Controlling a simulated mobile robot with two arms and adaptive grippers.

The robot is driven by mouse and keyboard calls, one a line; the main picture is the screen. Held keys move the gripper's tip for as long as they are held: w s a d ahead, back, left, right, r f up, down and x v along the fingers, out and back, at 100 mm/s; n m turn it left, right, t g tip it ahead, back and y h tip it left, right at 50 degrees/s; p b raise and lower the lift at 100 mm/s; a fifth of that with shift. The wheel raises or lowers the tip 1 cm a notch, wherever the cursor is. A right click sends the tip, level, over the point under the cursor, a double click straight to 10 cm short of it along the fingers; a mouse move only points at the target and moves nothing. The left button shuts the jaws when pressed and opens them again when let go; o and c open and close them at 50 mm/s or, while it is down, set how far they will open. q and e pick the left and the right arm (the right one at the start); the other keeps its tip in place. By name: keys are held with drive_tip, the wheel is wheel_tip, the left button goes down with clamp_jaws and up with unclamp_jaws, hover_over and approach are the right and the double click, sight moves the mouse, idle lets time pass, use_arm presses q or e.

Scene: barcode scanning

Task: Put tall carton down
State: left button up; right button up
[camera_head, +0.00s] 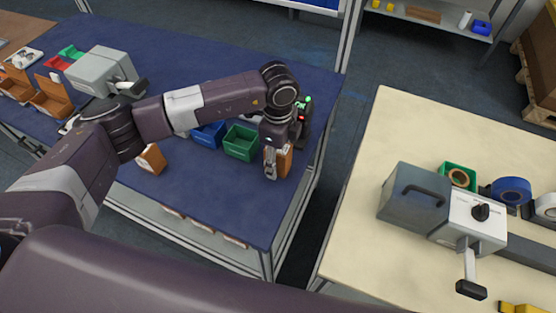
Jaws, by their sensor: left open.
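An orange-brown carton (286,161) stands upright at the right end of the blue table (222,190), and I take it to be the tall carton. My left gripper (271,170) reaches down to it from above. The gripper is open, with a finger in front of the carton that hides part of it. I cannot tell whether the fingers touch it. A dark device with green and red lights (304,108) stands just behind the gripper. My right gripper is out of view.
A green bin (241,143) and a blue bin (209,135) stand left of the gripper. Another orange-brown box (152,159) lies farther left. A grey machine (103,70) stands at the back left. A cream table (352,215) with another machine is across a gap.

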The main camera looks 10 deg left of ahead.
use_arm(q)
wheel_tip(320, 180, up, 11)
drive_tip(key=shift+r+b, duration=0.15)
drive_tip(key=shift+b, duration=1.05)
drive_tip(key=shift+s, duration=0.15)
